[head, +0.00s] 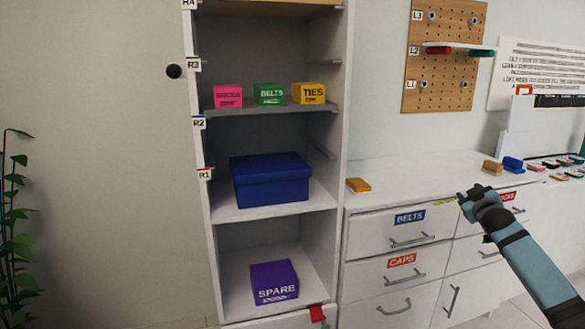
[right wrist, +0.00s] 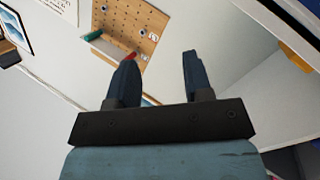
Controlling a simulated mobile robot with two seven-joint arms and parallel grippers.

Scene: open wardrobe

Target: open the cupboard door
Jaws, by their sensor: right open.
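A white front with an upright handle (head: 452,301), seemingly a cupboard door, is low on the right side of the white dresser and looks shut. Its lower part is cut off by the frame. My right gripper (head: 463,197) is above it, in front of the dresser's top edge, apart from the handle. In the right wrist view its two fingers (right wrist: 157,75) are spread with nothing between them. My left gripper is not in view.
The tall wardrobe (head: 345,130) stands open, with small boxes, a blue box (head: 270,182) and a purple SPARE box (head: 274,282) on its shelves. Drawers with BELTS (head: 410,217) and CAPS (head: 401,261) labels are beside the door. A pegboard (head: 440,75) hangs above.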

